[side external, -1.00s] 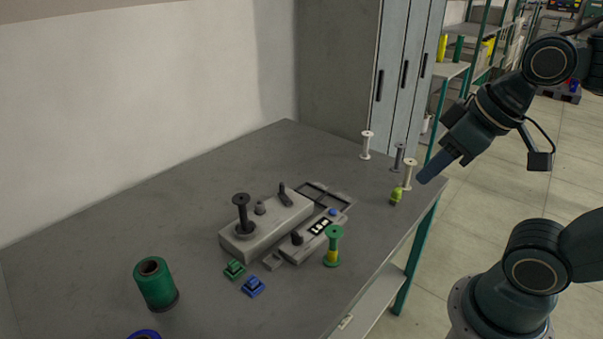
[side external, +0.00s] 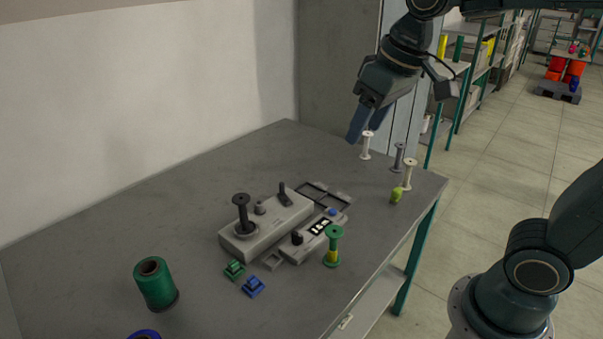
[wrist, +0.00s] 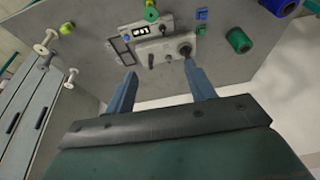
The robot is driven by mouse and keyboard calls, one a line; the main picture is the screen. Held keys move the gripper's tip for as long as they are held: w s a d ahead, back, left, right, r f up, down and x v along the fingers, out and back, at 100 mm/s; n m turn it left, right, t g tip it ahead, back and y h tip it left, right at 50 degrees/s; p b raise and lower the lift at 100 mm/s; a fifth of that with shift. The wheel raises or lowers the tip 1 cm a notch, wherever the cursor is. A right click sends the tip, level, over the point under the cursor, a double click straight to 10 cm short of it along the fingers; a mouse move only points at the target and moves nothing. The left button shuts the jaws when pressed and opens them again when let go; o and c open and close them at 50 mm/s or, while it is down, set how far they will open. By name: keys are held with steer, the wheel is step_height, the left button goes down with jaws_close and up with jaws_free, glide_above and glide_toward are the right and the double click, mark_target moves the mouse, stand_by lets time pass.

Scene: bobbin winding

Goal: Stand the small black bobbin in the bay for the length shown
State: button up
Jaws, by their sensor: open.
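The small black bobbin (side external: 241,212) stands upright at the left end of the grey winding machine (side external: 266,226); its dark top also shows in the wrist view (wrist: 185,50). A low grey unit beside the machine carries a display (side external: 320,226) with several white marks, too small to read; the display also shows in the wrist view (wrist: 141,32). A dark-framed tray with open compartments (side external: 322,195) lies behind that unit. My gripper (side external: 364,122) is open and empty above the table's far end, apart from the black bobbin. Its fingers are spread in the wrist view (wrist: 159,70).
A green bobbin with yellow thread (side external: 333,245) stands by the display unit. White bobbins (side external: 367,145), a grey bobbin (side external: 398,157) and a lime object (side external: 396,195) occupy the far right. A green spool (side external: 155,284) and green (side external: 234,269) and blue (side external: 253,287) pieces sit at front left.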

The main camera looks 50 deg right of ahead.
steer(key=w+a+g, duration=0.1)
steer(key=w+a, duration=0.1)
steer(key=w, duration=0.6)
steer(key=g, duration=0.3)
glide_above(241, 198)
step_height(241, 198, down, 14)
steer(key=shift+s+d+r, duration=0.1)
steer(key=shift+s, duration=0.05)
steer(key=shift+f, duration=0.2)
steer(key=shift+f, duration=0.15)
steer(key=shift+f, duration=3.65)
steer(key=shift+r, duration=0.1)
steer(key=c, duration=0.7)
